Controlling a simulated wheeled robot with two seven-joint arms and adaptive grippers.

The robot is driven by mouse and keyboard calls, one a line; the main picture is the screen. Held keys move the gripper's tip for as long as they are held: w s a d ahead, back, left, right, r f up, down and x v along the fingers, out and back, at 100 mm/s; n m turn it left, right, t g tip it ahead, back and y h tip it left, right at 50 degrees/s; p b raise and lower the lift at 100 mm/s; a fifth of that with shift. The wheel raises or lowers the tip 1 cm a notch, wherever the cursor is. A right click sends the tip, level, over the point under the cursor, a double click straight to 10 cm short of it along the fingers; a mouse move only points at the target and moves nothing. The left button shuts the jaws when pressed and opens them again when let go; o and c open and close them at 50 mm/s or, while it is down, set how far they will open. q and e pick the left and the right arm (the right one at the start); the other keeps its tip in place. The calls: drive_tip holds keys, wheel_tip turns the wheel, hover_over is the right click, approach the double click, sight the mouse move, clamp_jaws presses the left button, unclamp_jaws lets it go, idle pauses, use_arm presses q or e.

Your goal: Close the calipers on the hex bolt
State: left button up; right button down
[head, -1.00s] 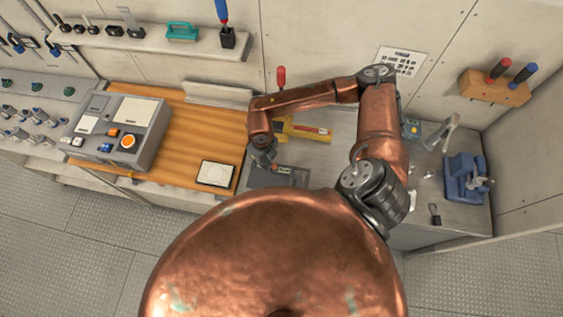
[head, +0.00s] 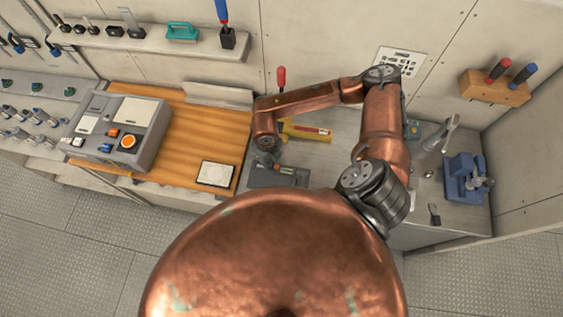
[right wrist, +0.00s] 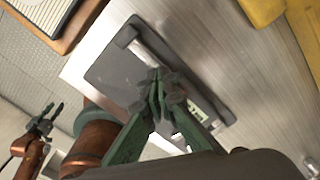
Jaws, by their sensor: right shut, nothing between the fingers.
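The calipers (right wrist: 201,106) lie on a dark grey pad (right wrist: 112,75) on the metal bench; a small pale display shows on them. In the head view the pad (head: 290,180) is at the bench's front, partly behind my right gripper (head: 268,162). In the right wrist view my right gripper (right wrist: 163,95) is shut and empty, its tips over the middle of the calipers and covering part of them. Whether the tips touch the calipers I cannot tell. I cannot make out the hex bolt. My left gripper (right wrist: 47,122) is open at the left of the right wrist view, away from the pad.
A yellow tool (head: 306,132) lies behind the pad. A framed white plate (head: 217,173) lies on the wooden board to the left, beside a grey control box (head: 119,130). A blue vise (head: 463,178) stands at the bench's right end.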

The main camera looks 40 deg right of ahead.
drive_tip(key=shift+s+d, duration=0.45)
drive_tip(key=shift+s, duration=0.05)
idle(0.4)
drive_tip(key=shift+w, duration=0.1)
idle(0.5)
drive_tip(key=shift+w+a+b, duration=0.35)
drive_tip(key=shift+w+a, duration=0.3)
drive_tip(key=shift+w, duration=0.05)
wheel_tip(320, 180, up, 8)
drive_tip(key=p, duration=0.4)
idle(0.4)
idle(0.4)
